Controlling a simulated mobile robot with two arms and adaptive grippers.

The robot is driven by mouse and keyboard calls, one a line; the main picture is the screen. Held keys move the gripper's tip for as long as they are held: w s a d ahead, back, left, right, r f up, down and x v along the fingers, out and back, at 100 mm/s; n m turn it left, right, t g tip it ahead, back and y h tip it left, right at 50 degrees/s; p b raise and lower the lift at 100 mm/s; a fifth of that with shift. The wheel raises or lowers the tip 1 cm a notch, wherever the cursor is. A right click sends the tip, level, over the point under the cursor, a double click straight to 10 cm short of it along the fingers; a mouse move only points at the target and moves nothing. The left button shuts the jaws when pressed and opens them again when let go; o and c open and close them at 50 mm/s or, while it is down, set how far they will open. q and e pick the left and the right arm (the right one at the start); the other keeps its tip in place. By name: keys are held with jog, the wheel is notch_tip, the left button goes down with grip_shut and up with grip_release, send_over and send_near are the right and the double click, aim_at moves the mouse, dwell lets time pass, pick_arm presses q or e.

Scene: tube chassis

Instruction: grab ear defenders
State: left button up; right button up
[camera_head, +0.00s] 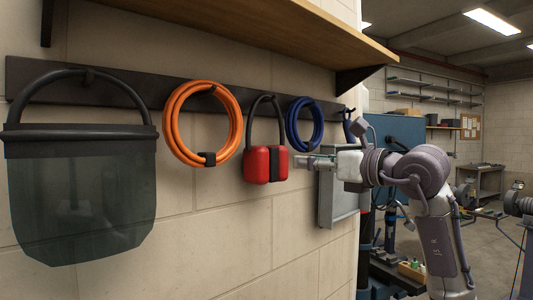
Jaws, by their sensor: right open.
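The red ear defenders (256,165) hang by their black headband from a dark rail on the block wall, near the middle of the head view. Their two red cups hang close together at the bottom, with a dark part between them. My right gripper (299,162) comes in from the right with its fingertips just right of the cups. It is open, and whether it touches the cups cannot be told. My left gripper is not in view.
On the same rail (128,90) hang a face shield (80,200), an orange coil (170,125) and a blue coil (291,125). A wooden shelf (260,30) juts out above. A grey box (338,200) is on the wall behind my right gripper. The wall below the ear defenders is clear.

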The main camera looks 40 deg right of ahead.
aim_at(276, 159)
jog(key=w+p, duration=0.2)
jog(key=w, duration=0.3)
jog(key=shift+r, duration=0.1)
jog(key=w+p, duration=0.3)
jog(key=w, duration=0.1)
jog(key=shift+w+a+p, duration=0.2)
jog(key=shift+w+p, duration=0.2)
jog(key=shift+w+f, duration=0.2)
jog(key=shift+w, duration=0.15)
jog(key=shift+s, duration=0.15)
jog(key=shift+c, duration=0.5)
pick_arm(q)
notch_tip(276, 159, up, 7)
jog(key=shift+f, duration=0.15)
pick_arm(e)
grip_shut()
